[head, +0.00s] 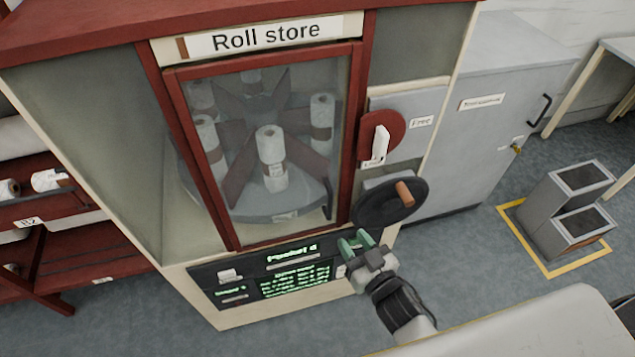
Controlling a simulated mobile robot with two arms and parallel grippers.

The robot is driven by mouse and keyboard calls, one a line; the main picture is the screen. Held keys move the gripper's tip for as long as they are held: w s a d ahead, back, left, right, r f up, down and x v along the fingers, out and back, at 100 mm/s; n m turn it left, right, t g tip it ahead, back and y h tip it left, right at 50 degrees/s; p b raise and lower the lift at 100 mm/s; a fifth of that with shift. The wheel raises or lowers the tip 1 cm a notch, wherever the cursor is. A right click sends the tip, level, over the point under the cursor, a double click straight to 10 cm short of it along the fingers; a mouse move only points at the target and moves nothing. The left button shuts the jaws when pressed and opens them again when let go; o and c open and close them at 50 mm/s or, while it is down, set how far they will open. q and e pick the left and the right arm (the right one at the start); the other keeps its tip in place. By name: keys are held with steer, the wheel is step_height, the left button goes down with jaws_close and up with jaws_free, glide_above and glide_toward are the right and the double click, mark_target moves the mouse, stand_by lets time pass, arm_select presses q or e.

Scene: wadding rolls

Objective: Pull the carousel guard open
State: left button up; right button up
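The carousel guard (352,130) is a clear panel in a red frame on the front of the roll store cabinet, and it looks closed. Behind it stands the carousel (262,212), a grey round platform with dark dividers and several white rolls (272,150). A short dark upright bar (328,202) shows near the guard's lower right. Right of the guard, a white lever (379,146) sits on a red disc, pointing down. My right gripper (356,243) has its green fingers apart and empty, in front of the cabinet below the black handwheel. My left gripper is not in view.
The black handwheel (380,205) with a brown knob juts out right of the guard, close to my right gripper. A lit display panel (290,262) is below. A grey cabinet (490,110) and grey bins (568,205) stand right; red shelves (85,245) stand left.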

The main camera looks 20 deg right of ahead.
mark_target(331, 205)
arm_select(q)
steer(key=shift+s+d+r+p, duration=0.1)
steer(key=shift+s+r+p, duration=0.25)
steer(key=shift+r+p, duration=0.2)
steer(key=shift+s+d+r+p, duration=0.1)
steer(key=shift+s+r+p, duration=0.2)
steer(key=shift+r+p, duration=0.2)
arm_select(e)
steer(key=shift+r+x, duration=0.3)
steer(key=shift+x, duration=1.5)
steer(key=shift+r+x, duration=0.3)
steer(key=shift+x, duration=1.5)
steer(key=shift+r+x, duration=0.3)
steer(key=shift+x, duration=1.55)
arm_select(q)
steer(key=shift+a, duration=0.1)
arm_select(e)
steer(key=shift+c, duration=0.3)
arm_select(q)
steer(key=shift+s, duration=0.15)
arm_select(e)
jaws_close()
